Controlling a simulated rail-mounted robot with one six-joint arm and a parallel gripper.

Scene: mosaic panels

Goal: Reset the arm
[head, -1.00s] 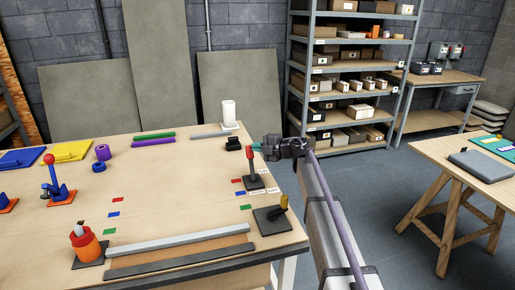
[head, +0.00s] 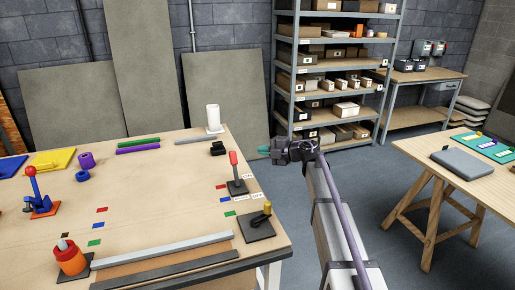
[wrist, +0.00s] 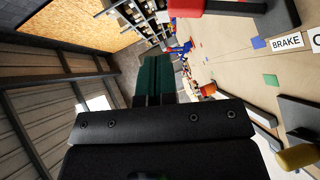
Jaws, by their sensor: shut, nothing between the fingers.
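My gripper (head: 264,150) is in the head view, just off the right edge of the wooden table (head: 150,195). Its teal fingers point left and hold nothing. In the wrist view the two fingers (wrist: 160,80) lie together, shut. A lever with a red handle (head: 234,170) on a dark base stands on the table to the left of my gripper. A yellow-handled part on a dark plate (head: 258,227) lies at the table's right corner, below my gripper in the picture.
A white cylinder (head: 213,117) and a black block (head: 217,148) stand at the table's back right. A blue lever with a red knob (head: 33,185) and an orange cylinder (head: 70,258) are at the left. Open floor (head: 385,190) separates this table from the right-hand one (head: 445,180).

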